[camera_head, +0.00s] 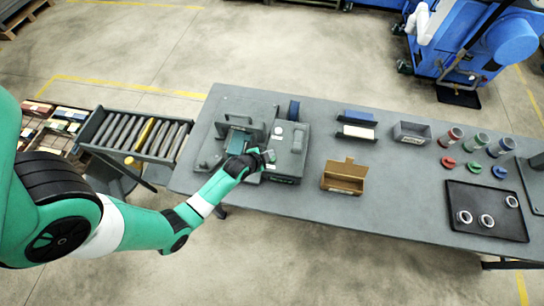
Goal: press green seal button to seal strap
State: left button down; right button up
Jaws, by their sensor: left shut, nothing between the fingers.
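The grey strapping machine (289,138) stands on the left part of the table, with a boxy housing and a pale round knob or disc on top. My left gripper (268,157) is at the near left side of this housing, shut and empty. My left arm comes in from the left and reaches across the table's front edge. A small greenish spot shows at the fingertips. I cannot tell whether it is the green seal button or whether the fingers touch it. The strap cannot be made out clearly. My right gripper is not in view.
A roller conveyor (136,134) adjoins the table's left end. On the grey table (390,205) are an open brown box (344,177), a grey bin (412,133), coloured cups and rings, and a black tray (457,220) with metal rings. The table's front middle is clear.

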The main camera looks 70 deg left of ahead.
pick_arm(q)
jog(key=shift+r+p, duration=1.5)
jog(key=shift+r, duration=0.5)
jog(key=shift+f, duration=0.1)
